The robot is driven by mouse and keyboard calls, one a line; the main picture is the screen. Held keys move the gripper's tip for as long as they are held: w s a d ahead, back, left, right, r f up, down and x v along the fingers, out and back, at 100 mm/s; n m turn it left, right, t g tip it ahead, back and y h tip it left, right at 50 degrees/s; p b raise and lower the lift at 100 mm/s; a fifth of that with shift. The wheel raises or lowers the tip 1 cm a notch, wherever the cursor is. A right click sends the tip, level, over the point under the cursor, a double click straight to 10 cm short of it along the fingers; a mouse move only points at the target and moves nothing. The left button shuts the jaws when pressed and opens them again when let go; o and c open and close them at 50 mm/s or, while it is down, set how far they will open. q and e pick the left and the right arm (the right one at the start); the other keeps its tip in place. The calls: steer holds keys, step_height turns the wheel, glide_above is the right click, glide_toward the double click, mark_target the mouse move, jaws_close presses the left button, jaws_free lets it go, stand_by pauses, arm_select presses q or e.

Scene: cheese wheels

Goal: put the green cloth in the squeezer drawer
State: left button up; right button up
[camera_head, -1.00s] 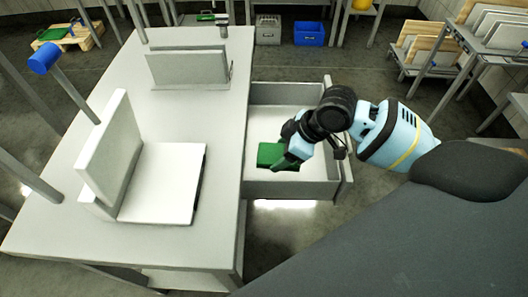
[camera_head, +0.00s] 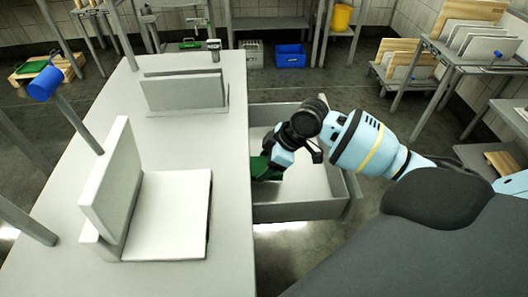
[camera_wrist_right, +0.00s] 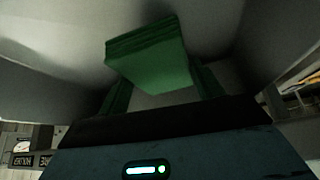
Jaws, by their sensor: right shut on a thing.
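The green cloth (camera_head: 260,169) looks like a thick folded block. My right gripper (camera_head: 272,165) is shut on it, over the left part of the open drawer (camera_head: 306,209) beside the squeezer table (camera_head: 228,235). In the right wrist view the cloth (camera_wrist_right: 150,55) stands out in front of the fingers, with pale drawer walls around it. I cannot tell whether the cloth touches the drawer floor. The wrist and fingers partly hide the cloth in the head view. My left gripper is not in view.
On the table stand a pale upright plate with a flat plate (camera_head: 170,215) and another upright plate (camera_head: 185,92) farther back. A blue-ended lever (camera_head: 46,84) rises at the left. A blue crate (camera_head: 290,56) is on the floor behind. The right part of the drawer is bare.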

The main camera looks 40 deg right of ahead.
steer(key=w+d+f, duration=0.2)
steer(key=w, duration=0.1)
steer(key=shift+w+d+f+b, duration=0.1)
steer(key=shift+w+b, duration=0.15)
steer(key=shift+b, duration=0.15)
steer(key=shift+w+d+f, duration=0.2)
steer(key=shift+w, duration=0.2)
steer(key=shift+w+d+f, duration=0.2)
steer(key=shift+w, duration=0.05)
steer(key=shift+w+d+f+b, duration=0.35)
steer(key=shift+w+f, duration=0.2)
steer(key=shift+w, duration=0.05)
steer(key=shift+w+d+f+b, duration=0.3)
steer(key=shift+w+d+f, duration=0.05)
steer(key=shift+w+f, duration=0.2)
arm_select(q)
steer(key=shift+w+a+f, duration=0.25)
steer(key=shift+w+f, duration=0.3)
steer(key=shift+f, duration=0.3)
arm_select(e)
steer(key=o, duration=1)
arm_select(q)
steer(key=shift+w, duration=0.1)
